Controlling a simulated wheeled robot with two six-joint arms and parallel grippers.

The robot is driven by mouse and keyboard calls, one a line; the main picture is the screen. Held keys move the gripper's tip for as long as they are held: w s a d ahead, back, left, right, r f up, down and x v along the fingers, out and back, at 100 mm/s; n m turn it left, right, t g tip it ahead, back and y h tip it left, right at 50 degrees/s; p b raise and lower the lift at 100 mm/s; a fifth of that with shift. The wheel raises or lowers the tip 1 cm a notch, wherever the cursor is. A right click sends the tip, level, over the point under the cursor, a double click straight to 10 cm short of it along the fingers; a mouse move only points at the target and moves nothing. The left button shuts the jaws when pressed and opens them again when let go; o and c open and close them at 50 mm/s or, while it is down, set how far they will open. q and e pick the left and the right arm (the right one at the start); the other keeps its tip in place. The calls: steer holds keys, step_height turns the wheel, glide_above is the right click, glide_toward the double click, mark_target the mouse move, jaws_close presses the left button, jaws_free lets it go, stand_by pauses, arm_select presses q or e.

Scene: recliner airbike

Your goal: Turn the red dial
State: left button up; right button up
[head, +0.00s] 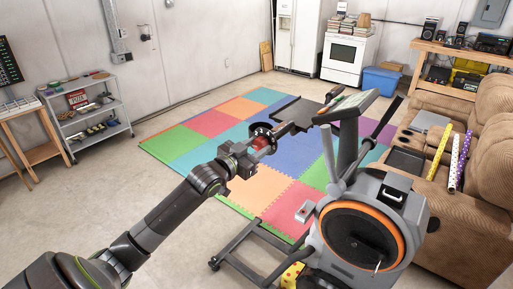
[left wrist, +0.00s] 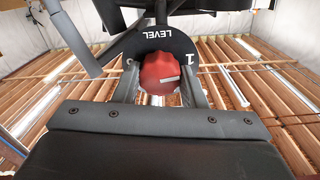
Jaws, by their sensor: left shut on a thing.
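The red dial (head: 261,143) is on a black disc (head: 270,132) of the exercise bike (head: 352,235). In the left wrist view the red dial (left wrist: 158,74) is a lobed knob with a pale mark pointing right. The black disc (left wrist: 160,42) behind it reads LEVEL at the top and 1 at the right. My left gripper (head: 254,150) is at the dial; in the left wrist view its two fingers (left wrist: 160,90) stand on either side of the knob, shut on it. Part of the disc is hidden by the knob and fingers. My right gripper is not in view.
The bike's grey body and handles stand right of my left arm, close to it. A brown recliner (head: 480,160) is at the right. Coloured foam mats (head: 210,123) cover the floor behind. A shelf cart (head: 90,118) stands at the left wall. Open floor lies left of my arm.

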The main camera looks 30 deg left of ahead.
arm_select(q)
steer(key=m+b, duration=0.3)
steer(key=m, duration=0.1)
steer(key=shift+f+m+b, duration=0.15)
steer(key=shift+m+b, duration=0.2)
steer(key=shift+m, duration=0.05)
steer(key=m+b, duration=0.3)
steer(key=m, duration=0.3)
steer(key=shift+b, duration=0.3)
steer(key=m+b, duration=0.2)
steer(key=m, duration=0.4)
steer(key=shift+y+b, duration=0.3)
steer(key=shift+b, duration=0.05)
steer(key=m+b, duration=0.1)
steer(key=m, duration=0.5)
steer(key=shift+b, duration=0.35)
steer(key=o, duration=1)
steer(key=shift+d, duration=0.1)
